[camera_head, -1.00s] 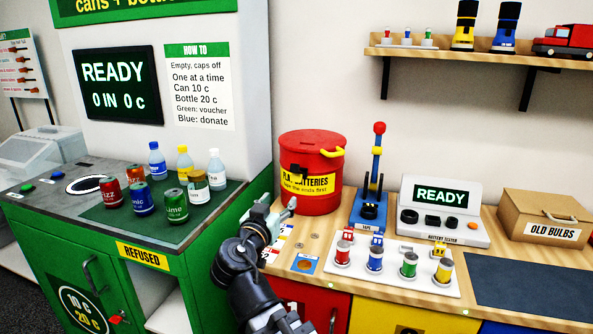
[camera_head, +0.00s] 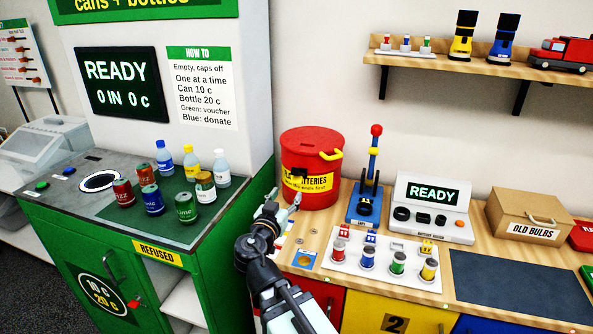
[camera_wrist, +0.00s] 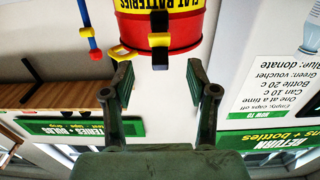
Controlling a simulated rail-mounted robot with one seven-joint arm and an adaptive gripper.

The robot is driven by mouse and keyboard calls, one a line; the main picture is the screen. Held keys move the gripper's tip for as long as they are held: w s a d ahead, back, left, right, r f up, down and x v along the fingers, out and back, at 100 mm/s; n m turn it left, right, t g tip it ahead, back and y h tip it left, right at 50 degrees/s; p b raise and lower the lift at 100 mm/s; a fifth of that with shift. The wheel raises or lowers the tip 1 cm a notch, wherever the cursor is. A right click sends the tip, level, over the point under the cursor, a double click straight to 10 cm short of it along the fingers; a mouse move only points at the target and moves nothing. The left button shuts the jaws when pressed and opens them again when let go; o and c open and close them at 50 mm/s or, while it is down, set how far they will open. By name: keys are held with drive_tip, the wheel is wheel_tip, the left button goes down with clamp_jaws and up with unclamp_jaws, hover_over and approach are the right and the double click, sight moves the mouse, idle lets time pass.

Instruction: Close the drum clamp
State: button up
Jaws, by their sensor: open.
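The red drum (camera_head: 312,190) labelled for flat batteries stands on the wooden counter, lid on top. Its yellow lever (camera_head: 331,154) juts out from the upper right side, and a black latch piece (camera_head: 296,171) sits at the front rim. In the wrist view the drum (camera_wrist: 180,28) appears upside down, with the yellow lever (camera_wrist: 123,53) sticking out at lower left and the black piece (camera_wrist: 160,45) in the centre. My gripper (camera_head: 284,210) is in front of the drum, at its lower left; its open, empty fingers (camera_wrist: 158,80) point at the drum, apart from the lever.
A blue stand with a red-knobbed lever (camera_head: 372,165) is right of the drum. A tray of small batteries (camera_head: 383,268) and a tester (camera_head: 434,207) occupy the counter. The green return machine (camera_head: 228,215) with cans and bottles stands left. A shelf (camera_head: 450,67) hangs above.

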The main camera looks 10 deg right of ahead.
sight(296, 180)
drive_tip(key=shift+w+d+r+p, duration=0.2)
drive_tip(key=shift+w+d+p, duration=0.1)
drive_tip(key=shift+p, duration=1.75)
drive_tip(key=p+x, duration=0.1)
drive_tip(key=x, duration=0.2)
drive_tip(key=p+x, duration=0.1)
drive_tip(key=x, duration=0.1)
drive_tip(key=p+x, duration=0.1)
drive_tip(key=x, duration=0.2)
drive_tip(key=shift+w+d+f, duration=0.15)
drive_tip(key=shift+w+f, duration=0.15)
drive_tip(key=shift+w, duration=0.05)
clamp_jaws()
